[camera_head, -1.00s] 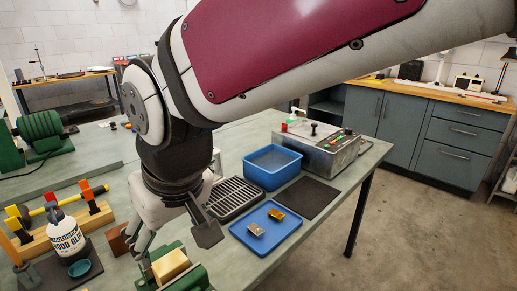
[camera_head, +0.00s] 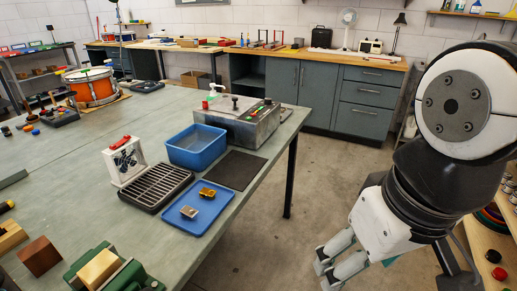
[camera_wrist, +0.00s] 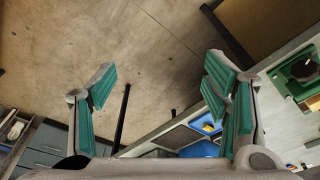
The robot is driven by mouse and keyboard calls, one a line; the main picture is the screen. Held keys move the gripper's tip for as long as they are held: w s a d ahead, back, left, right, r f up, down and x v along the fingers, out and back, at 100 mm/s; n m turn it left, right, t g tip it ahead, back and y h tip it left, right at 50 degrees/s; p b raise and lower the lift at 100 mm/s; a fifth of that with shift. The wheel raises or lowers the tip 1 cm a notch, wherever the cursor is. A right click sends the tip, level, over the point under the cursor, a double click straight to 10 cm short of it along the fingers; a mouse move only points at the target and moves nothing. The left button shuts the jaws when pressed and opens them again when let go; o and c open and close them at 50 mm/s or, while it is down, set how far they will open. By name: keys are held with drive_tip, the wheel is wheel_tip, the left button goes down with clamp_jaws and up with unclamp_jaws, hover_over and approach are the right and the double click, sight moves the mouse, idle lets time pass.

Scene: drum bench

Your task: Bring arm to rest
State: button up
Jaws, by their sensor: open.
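My gripper (camera_head: 335,262) hangs at the lower right in the head view, out past the bench's right edge and over the bare floor. In the wrist view my gripper (camera_wrist: 163,95) shows two green-padded fingers spread wide with nothing between them. The bench (camera_head: 95,150) fills the left of the head view. On it, a blue tray (camera_head: 205,218) holds a silver part (camera_head: 189,212) and a gold part (camera_head: 208,193), both apart from my gripper.
A blue bin (camera_head: 196,147), a metal control box (camera_head: 240,122), a dark rack (camera_head: 155,187) and a dark mat (camera_head: 234,170) lie on the bench. A green vise (camera_head: 115,275) stands at the near edge. A shelf with round items (camera_head: 497,252) is at far right. The floor between is clear.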

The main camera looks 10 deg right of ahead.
drive_tip(key=shift+r, duration=0.1)
wheel_tip(320, 180, up, 10)
drive_tip(key=t+p, duration=0.2)
drive_tip(key=p, duration=0.6)
drive_tip(key=shift+d+p, duration=0.15)
drive_tip(key=shift+p, duration=0.25)
